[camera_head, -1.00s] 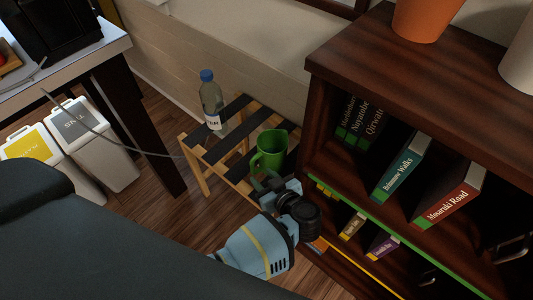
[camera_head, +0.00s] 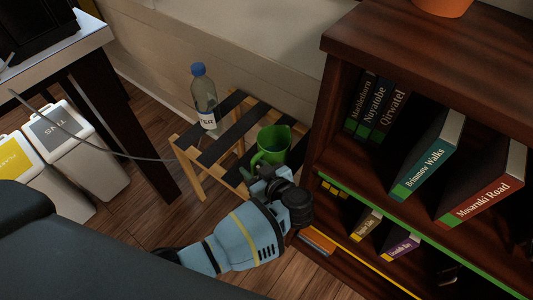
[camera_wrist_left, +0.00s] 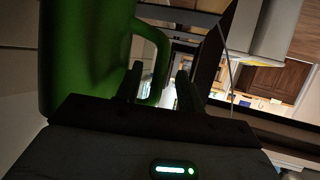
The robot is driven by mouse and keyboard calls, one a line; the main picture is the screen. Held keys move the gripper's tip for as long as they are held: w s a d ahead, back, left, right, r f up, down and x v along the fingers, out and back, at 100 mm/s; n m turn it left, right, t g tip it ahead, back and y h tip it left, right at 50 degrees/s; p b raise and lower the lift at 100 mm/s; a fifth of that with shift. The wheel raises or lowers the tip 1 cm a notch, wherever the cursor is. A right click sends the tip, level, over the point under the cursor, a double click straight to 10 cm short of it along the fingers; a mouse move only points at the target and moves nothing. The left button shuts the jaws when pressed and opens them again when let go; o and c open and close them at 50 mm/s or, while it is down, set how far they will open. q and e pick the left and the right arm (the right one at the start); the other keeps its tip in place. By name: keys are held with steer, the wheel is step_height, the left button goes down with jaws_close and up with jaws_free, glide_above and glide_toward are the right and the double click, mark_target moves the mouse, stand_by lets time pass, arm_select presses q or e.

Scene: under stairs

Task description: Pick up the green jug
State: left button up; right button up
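The green jug (camera_head: 273,147) stands upright on a slatted wooden rack. My left gripper (camera_head: 262,178) is at the near side of the jug, by its handle, and its fingers partly hide the jug's lower part. In the left wrist view the jug (camera_wrist_left: 85,50) fills the upper left, with its handle curving to the right. There the fingers of my left gripper (camera_wrist_left: 158,88) are apart, and the lower part of the handle shows between them. I cannot tell whether either finger touches the handle. My right gripper is not in view.
A water bottle (camera_head: 204,98) with a blue cap stands on the rack (camera_head: 228,128), left of the jug. A dark bookcase (camera_head: 335,72) with several books stands close on the right. White bins (camera_head: 85,150) and a table (camera_head: 85,45) are on the left.

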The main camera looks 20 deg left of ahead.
arm_select(q)
steer(key=shift+w+a+f, duration=0.15)
steer(key=shift+w+a, duration=0.1)
steer(key=shift+w, duration=0.05)
jaws_close()
stand_by(0.3)
